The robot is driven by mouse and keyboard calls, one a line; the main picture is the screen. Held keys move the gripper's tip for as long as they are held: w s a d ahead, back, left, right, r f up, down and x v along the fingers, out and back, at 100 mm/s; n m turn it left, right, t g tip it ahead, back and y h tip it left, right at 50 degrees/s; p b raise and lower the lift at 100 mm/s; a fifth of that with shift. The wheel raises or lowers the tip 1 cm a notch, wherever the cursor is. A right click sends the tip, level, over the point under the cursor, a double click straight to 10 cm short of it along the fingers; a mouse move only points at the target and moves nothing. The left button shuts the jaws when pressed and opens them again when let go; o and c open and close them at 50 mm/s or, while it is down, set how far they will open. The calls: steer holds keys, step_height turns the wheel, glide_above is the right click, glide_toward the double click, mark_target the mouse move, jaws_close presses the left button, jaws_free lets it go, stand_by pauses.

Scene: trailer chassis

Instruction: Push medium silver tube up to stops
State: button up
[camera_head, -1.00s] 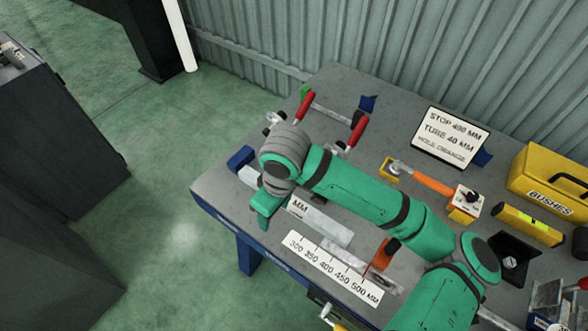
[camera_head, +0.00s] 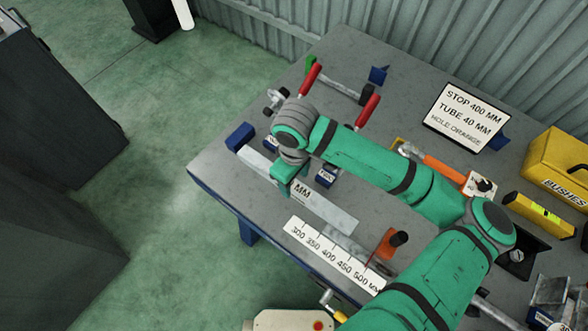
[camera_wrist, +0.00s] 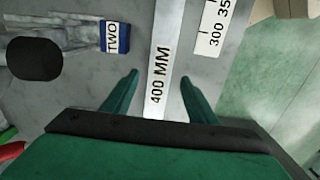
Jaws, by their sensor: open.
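A long flat silver bar (camera_head: 326,208) with a "400 MM" label lies along the table; it is the likeliest medium silver tube, though I cannot be sure. Its far left end is by a dark blue block (camera_head: 240,137). In the wrist view the bar (camera_wrist: 170,25) runs between the fingers of my gripper (camera_wrist: 160,78), which is open, one finger on each side, with gaps visible. In the head view my gripper (camera_head: 289,180) is over the bar's middle part. An orange stop (camera_head: 386,246) with a black knob stands by the white scale (camera_head: 332,258).
A blue block marked "TWO" (camera_wrist: 117,37) lies left of the bar in the wrist view. Red-handled clamps (camera_head: 367,112) stand behind my arm. A sign (camera_head: 464,117) reads "STOP 400 MM". A yellow "BUSHES" box (camera_head: 560,165) is at the right.

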mark_target(294, 185)
steer(key=shift+w+a+f, duration=0.1)
steer(key=shift+w+f, duration=0.05)
steer(key=shift+f, duration=2.05)
jaws_close()
steer(key=shift+w+a, duration=0.6)
steer(key=shift+a, duration=0.05)
jaws_free()
steer(key=shift+r, duration=0.1)
